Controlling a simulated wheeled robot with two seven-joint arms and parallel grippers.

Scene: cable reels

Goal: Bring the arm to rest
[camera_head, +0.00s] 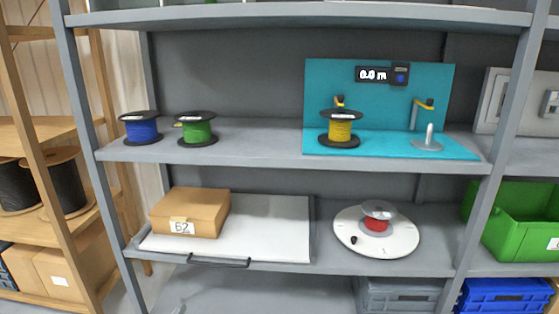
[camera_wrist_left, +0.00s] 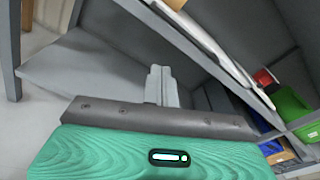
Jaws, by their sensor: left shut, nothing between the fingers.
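My left gripper (camera_wrist_left: 160,72) shows in the left wrist view, with its pale grey fingers together and nothing between them. Its dark grey bar and green body fill the lower part of that view. It is in open space in front of the grey shelf unit (camera_wrist_left: 75,65), apart from the goods. Neither arm shows in the head view, and my right gripper is not in view.
A blue reel (camera_head: 141,129), a green reel (camera_head: 197,131) and a yellow reel (camera_head: 340,130) stand on the upper shelf. Below are a cardboard box (camera_head: 189,210) on a white board (camera_head: 275,225), and a red reel (camera_head: 376,224) on a white disc (camera_head: 350,235). A green bin (camera_head: 520,225) stands right.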

